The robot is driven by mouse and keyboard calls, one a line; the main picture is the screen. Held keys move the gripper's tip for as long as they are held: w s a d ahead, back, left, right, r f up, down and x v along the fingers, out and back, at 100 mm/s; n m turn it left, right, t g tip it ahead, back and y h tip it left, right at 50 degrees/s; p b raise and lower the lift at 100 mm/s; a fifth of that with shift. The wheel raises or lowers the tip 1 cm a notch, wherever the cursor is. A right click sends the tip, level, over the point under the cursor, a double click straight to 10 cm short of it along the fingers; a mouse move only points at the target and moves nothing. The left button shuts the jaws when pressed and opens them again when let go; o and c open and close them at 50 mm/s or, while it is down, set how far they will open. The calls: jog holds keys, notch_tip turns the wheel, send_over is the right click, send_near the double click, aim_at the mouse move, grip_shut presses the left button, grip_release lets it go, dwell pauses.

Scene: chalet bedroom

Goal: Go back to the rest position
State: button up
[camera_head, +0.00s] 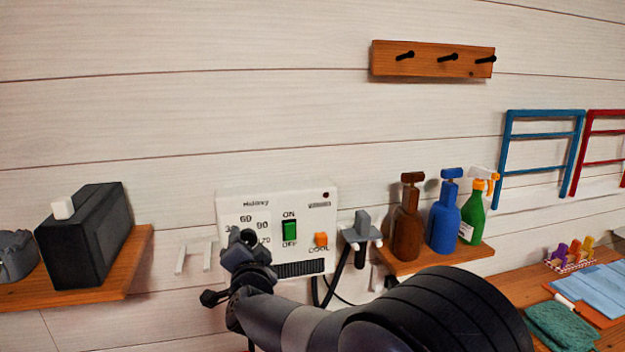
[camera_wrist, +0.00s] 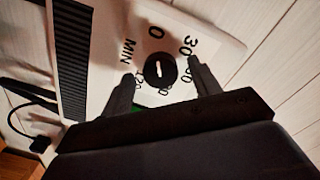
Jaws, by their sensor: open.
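My gripper (camera_head: 243,245) is in front of the left part of a white wall-mounted control panel (camera_head: 262,203). In the wrist view, my gripper (camera_wrist: 163,76) is open, with one finger on each side of a round black dial knob (camera_wrist: 160,70). I cannot tell whether the fingers touch the knob. The panel also has a green ON/OFF switch (camera_head: 289,231), an orange COOL button (camera_head: 320,239) and a black vent (camera_head: 300,268). My arm hides the panel's lower left.
A shelf at left (camera_head: 130,270) holds a black box (camera_head: 88,240). Brown (camera_head: 406,222), blue (camera_head: 443,226) and green (camera_head: 472,218) bottles stand on another shelf. A desk (camera_head: 530,290) is at right.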

jog(key=shift+s, duration=0.1)
jog(key=b+v, duration=0.1)
jog(key=v, duration=0.9)
jog(key=p+x, duration=0.1)
jog(key=x, duration=0.9)
jog(key=m+b, duration=0.7)
jog(key=m, duration=0.3)
jog(key=shift+f+y, duration=0.1)
jog(key=shift+y, duration=0.3)
jog(key=m+b, duration=0.3)
jog(key=m, duration=0.2)
jog(key=shift+d+m, duration=0.1)
jog(key=shift+m, duration=0.2)
jog(key=m+b, duration=0.2)
jog(key=m, duration=0.3)
jog(key=shift+r+b, duration=0.2)
jog(key=shift+b, duration=0.2)
